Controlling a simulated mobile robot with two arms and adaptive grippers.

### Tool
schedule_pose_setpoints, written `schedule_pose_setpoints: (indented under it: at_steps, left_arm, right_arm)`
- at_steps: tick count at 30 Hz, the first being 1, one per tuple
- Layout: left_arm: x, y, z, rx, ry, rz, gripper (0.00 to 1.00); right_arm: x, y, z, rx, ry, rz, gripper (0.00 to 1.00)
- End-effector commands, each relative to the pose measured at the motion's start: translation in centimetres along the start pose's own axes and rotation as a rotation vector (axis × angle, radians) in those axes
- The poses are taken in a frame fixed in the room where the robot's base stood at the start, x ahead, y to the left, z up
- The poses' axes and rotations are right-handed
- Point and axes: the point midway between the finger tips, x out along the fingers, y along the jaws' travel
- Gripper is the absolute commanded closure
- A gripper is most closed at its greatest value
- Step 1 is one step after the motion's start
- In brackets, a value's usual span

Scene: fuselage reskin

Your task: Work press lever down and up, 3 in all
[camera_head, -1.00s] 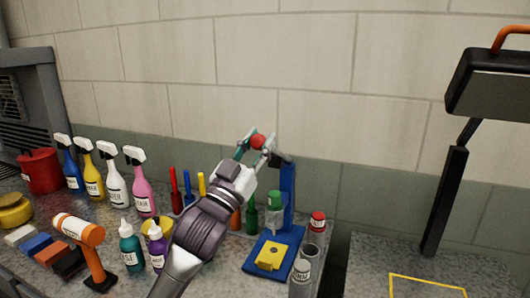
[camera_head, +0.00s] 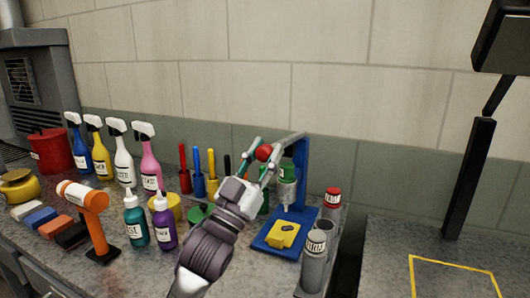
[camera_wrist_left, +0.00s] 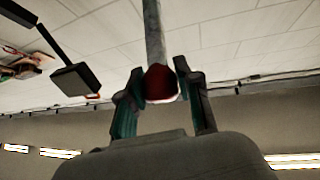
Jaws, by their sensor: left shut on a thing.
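The blue press (camera_head: 301,175) stands on the grey counter, with a yellow block (camera_head: 283,234) on its blue base. Its grey lever (camera_head: 287,141) slopes down from the top of the column to a red ball knob (camera_head: 264,152). My left gripper (camera_head: 262,155) is shut around the red knob. In the left wrist view the knob (camera_wrist_left: 160,83) sits between the two fingers, with the lever rod running up from it. My right gripper is not in view.
Teal and purple bottles (camera_head: 165,224) and an orange hammer-like tool (camera_head: 92,215) stand left of my arm. Spray bottles (camera_head: 121,158) line the back. Grey cans (camera_head: 314,260) stand right of the press. A yellow outline marks a clear counter at right.

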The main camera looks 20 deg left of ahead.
Motion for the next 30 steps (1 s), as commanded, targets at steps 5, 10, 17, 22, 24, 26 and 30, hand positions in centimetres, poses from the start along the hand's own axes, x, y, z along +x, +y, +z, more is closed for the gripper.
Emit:
schedule_pose_setpoints:
  at_steps: [5, 10, 17, 22, 24, 26, 30]
  left_arm:
    - [-0.1, 0.1, 0.3, -0.006, -0.008, 0.001, 1.0]
    - [0.0, 0.1, 0.3, -0.005, -0.007, 0.001, 0.47]
    - [0.0, 0.0, 0.1, -0.003, -0.003, 0.0, 0.4]
    - [-0.4, 0.0, 0.1, -0.002, -0.003, 0.0, 0.4]
    - [-1.1, 0.1, 0.1, -0.002, -0.004, 0.001, 0.4]
    - [-2.0, 0.1, 0.2, -0.002, -0.005, 0.001, 0.4]
    - [-5.0, 0.1, 0.2, -0.003, -0.008, 0.001, 0.4]
  right_arm:
    - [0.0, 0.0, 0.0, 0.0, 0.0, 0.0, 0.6]
    - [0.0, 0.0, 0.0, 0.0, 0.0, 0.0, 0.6]
    - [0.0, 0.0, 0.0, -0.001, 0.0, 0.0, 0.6]
    - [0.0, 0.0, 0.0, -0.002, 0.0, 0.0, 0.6]
    - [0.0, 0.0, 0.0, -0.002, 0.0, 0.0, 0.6]
    - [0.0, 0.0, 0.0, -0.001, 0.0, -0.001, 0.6]
    - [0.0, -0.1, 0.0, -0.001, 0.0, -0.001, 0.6]
